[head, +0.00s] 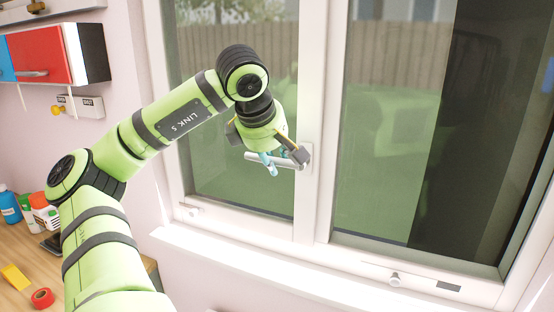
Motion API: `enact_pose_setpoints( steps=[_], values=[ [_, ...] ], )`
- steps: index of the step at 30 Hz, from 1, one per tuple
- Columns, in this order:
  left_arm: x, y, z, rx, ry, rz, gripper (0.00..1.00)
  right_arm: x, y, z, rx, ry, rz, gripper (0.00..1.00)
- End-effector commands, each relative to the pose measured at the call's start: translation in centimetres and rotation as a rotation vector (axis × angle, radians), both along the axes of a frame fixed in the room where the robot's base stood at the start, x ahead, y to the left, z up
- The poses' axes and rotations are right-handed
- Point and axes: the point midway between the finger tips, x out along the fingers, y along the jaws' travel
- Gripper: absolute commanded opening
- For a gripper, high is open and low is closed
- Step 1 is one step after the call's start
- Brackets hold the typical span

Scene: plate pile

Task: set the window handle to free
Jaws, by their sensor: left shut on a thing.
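The window handle (291,162) is a grey lever on the white frame between the two panes. Its bar lies roughly level, reaching left from its mount on the frame. My left gripper (268,163) comes down from above and is shut on the handle's bar. The fingers and wrist hide part of the lever. The window (316,150) has a white frame, and its sashes look closed. My right gripper does not show.
A white sill (230,258) runs below the window. A wooden worktop (20,262) at the lower left holds bottles, a red tape roll (42,298) and a yellow item (15,277). A red and blue cabinet (45,57) hangs at the upper left.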

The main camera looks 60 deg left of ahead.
Motion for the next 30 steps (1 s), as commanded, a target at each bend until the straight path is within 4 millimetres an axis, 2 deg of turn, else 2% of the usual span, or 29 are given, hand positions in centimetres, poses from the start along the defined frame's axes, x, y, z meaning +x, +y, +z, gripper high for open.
enact_pose_setpoints(
  steps=[4, 5, 6, 20, 26, 30],
  values=[
    [0.0, 0.1, 0.0, 0.006, 0.001, 0.001, 0.00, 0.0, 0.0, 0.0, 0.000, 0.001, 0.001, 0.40],
    [0.0, 0.1, 0.0, 0.006, 0.001, 0.001, 0.36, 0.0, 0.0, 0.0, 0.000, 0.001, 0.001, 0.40],
    [0.0, 0.1, 0.0, 0.006, 0.001, 0.001, 0.50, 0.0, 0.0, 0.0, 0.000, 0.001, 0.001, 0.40],
    [-0.3, -0.1, 0.5, 0.002, 0.001, 0.003, 0.50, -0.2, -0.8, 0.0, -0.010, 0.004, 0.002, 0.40],
    [-1.4, -1.0, 2.6, 0.003, 0.002, 0.002, 0.50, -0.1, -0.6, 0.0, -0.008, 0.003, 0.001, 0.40],
    [-2.8, -1.9, 5.1, 0.007, 0.002, 0.005, 0.50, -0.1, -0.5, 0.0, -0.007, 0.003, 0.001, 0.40]
  ],
)
